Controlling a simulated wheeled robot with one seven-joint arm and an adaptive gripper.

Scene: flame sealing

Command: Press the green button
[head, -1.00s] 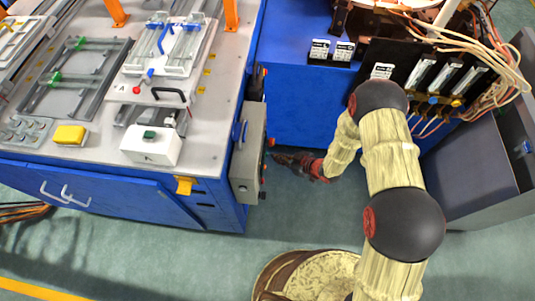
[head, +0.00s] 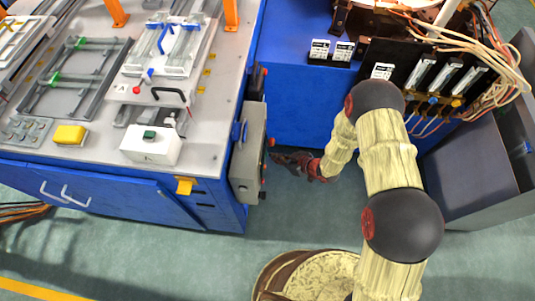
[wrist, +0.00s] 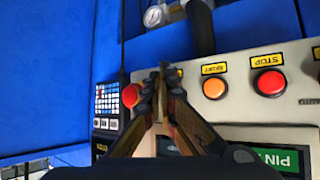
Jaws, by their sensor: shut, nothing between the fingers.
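My gripper (wrist: 165,72) is shut and empty in the wrist view, its fingertips together in front of a light control panel (wrist: 235,112). A yellow label shows partly behind the fingertips, and whatever lies below it is hidden by the fingers. No green button shows on the visible part of this panel. In the head view my gripper (head: 274,157) is beside the grey control box (head: 247,165) on the bench's right side. A small dark green button (head: 149,135) tops a white box (head: 152,149) on the bench, well left of my gripper.
The panel has an orange button (wrist: 214,88), a red button (wrist: 270,83) labelled STOP and a green sign (wrist: 279,158). Another red button (wrist: 131,95) is left of my fingers. A gauge (wrist: 153,16) and dark pipe (wrist: 201,28) are above. Open floor (head: 300,215) lies beside the bench.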

